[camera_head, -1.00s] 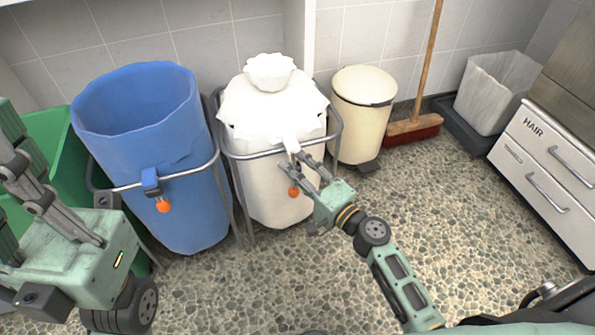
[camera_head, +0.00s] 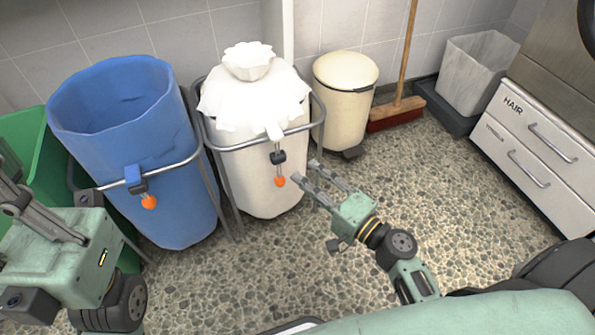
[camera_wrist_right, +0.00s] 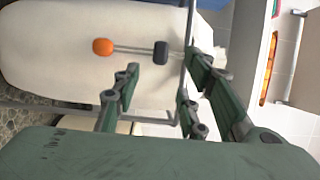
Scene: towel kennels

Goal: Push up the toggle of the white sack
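The white sack (camera_head: 262,175) hangs in a metal frame, its bunched top standing up. A cord hangs down its front, with a dark toggle (camera_head: 278,157) partway along it and an orange ball (camera_head: 280,181) at its end. The toggle (camera_wrist_right: 161,51) and ball (camera_wrist_right: 103,47) also show in the right wrist view, clear of the fingers. My right gripper (camera_head: 306,171) is open and empty, just right of the cord and apart from it. My left gripper (camera_head: 12,192) is at the left edge, partly cut off; its opening is unclear.
A blue sack (camera_head: 170,210) with its own toggle and orange ball (camera_head: 148,202) stands left, beside a green bin (camera_head: 25,135). A cream pedal bin (camera_head: 345,105), broom (camera_head: 396,113) and drawers (camera_head: 535,150) are right. The pebbled floor ahead is clear.

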